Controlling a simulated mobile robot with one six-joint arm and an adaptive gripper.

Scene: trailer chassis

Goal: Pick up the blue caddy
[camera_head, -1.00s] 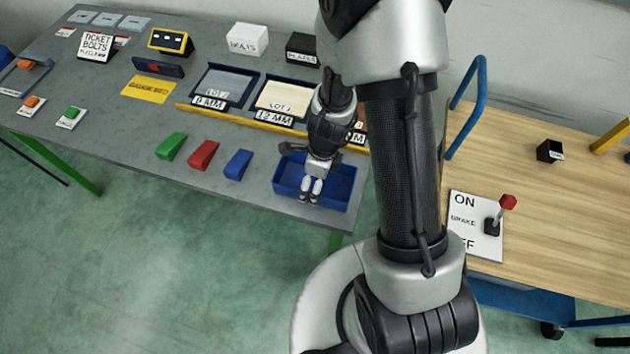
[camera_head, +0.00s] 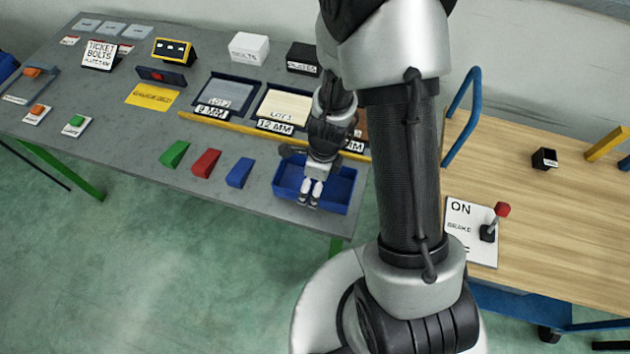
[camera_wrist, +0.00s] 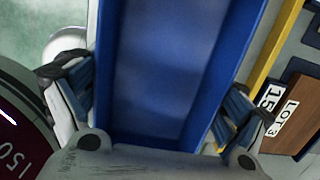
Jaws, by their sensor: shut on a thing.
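The blue caddy (camera_head: 338,207) is an open rectangular tray at the front right corner of the grey workbench (camera_head: 100,138). My gripper (camera_head: 309,199) points down at it and is shut on it. In the wrist view the caddy (camera_wrist: 165,60) fills the middle, with one finger against each long side. Whether its underside is clear of the bench cannot be told; any gap looks small. My arm hides the area just right of the caddy.
Green (camera_head: 175,154), red (camera_head: 206,163) and blue (camera_head: 239,169) wedges stand left of the caddy. A yellow rail (camera_head: 235,129) and labelled trays lie behind it. A wooden-topped cart (camera_head: 560,225) with a red-knobbed brake lever (camera_head: 502,210) is to the right.

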